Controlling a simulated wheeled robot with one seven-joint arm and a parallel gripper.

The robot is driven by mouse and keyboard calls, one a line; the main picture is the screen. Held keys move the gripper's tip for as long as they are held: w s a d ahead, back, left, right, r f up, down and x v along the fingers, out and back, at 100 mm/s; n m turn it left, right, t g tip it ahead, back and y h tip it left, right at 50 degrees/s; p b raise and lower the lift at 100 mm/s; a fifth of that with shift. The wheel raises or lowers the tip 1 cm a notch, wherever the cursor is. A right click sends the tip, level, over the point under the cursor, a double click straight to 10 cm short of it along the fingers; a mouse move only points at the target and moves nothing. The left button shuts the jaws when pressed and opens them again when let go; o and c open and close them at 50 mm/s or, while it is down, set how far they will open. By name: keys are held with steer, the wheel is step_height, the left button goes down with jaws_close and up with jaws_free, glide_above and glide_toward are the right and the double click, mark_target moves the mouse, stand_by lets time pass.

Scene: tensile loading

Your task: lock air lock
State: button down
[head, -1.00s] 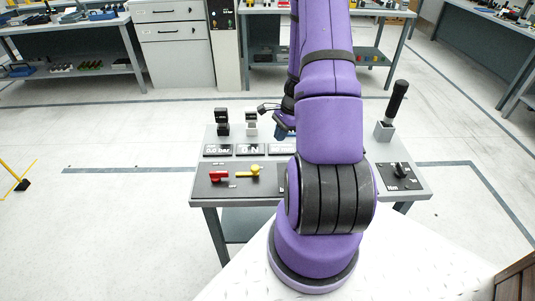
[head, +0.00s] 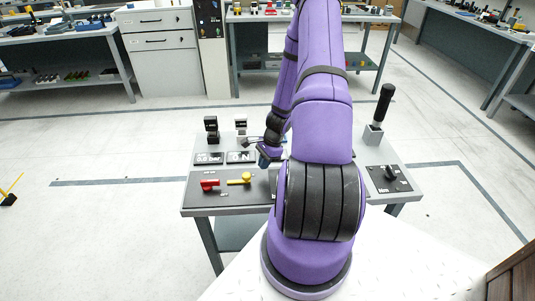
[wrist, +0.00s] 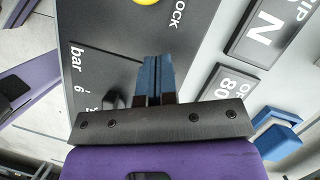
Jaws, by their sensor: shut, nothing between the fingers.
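The yellow lever (head: 240,180) sits on the dark panel (head: 222,199) at the front left of the grey bench, right of a red lever (head: 208,184). In the wrist view only an edge of the yellow lever (wrist: 146,1) shows at the top, beside the printed word "LOCK". My gripper (head: 264,161) is above the bench, right of and behind the yellow lever, and apart from it. In the wrist view its blue fingers (wrist: 157,78) are together, with nothing between them, over the dark panel. My arm hides the bench's middle.
A black-handled lever (head: 380,107) stands at right, above a rotary knob (head: 391,172).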

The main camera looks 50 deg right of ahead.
mark_target(248, 173)
steer(key=shift+w+a, duration=0.25)
steer(key=shift+a, duration=0.4)
steer(key=shift+w+a, duration=0.2)
steer(key=shift+a, duration=0.4)
steer(key=shift+w+a+f, duration=0.1)
steer(key=shift+w+a, duration=0.2)
steer(key=shift+a, duration=0.3)
steer(key=shift+w+a, duration=0.45)
steer(key=shift+a, duration=0.3)
steer(key=shift+s+d, duration=0.1)
steer(key=shift+d, duration=0.3)
steer(key=d, duration=0.1)
steer(key=s+d+r, duration=0.1)
steer(key=d, duration=0.2)
steer(key=shift+s+r, duration=0.2)
steer(key=shift+s, duration=0.05)
steer(key=v, duration=0.8)
steer(key=shift+r, duration=0.4)
